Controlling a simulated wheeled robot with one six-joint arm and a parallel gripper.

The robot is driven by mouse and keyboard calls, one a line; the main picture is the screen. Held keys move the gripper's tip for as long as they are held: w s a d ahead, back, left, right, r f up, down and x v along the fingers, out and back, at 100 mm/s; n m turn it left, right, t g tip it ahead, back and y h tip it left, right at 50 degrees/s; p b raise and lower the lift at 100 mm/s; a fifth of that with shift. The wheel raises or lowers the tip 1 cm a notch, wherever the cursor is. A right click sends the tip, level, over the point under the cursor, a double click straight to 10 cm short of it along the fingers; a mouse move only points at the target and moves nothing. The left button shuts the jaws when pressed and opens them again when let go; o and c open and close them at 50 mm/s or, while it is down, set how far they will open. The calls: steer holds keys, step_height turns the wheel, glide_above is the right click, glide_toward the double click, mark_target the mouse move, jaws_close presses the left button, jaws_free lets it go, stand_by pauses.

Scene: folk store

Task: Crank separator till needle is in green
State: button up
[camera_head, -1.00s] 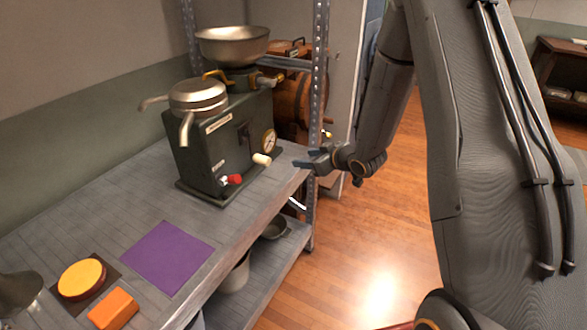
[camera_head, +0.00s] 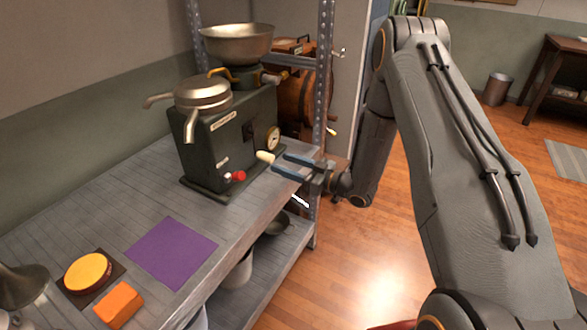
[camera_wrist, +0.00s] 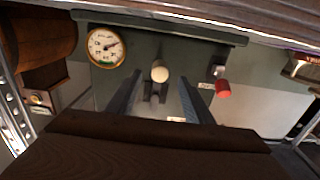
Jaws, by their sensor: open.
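The separator (camera_head: 205,150) is a dark green box with a metal bowl and spouts on top, upright on the grey workbench (camera_head: 100,205). Its round gauge (camera_head: 273,138) sits on its right-hand face; in the wrist view the gauge (camera_wrist: 106,46) shows a dark needle pointing right and a green patch at the dial's lower edge, apart from it. The cream crank knob (camera_head: 265,157) sticks out below the gauge. My gripper (camera_head: 280,165) is open just right of the knob. In the wrist view the knob (camera_wrist: 160,72) shows between the two fingertips; contact cannot be told.
A red knob (camera_head: 239,176) sits on the separator close to the crank. A metal shelf post (camera_head: 321,90) stands behind my gripper. A purple mat (camera_head: 172,252), an orange block (camera_head: 118,304) and a yellow disc (camera_head: 87,271) lie nearer on the bench.

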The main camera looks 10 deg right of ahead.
mark_target(273, 160)
steer(key=shift+b+x, duration=0.85)
steer(key=shift+x, duration=2.55)
steer(key=c, duration=0.9)
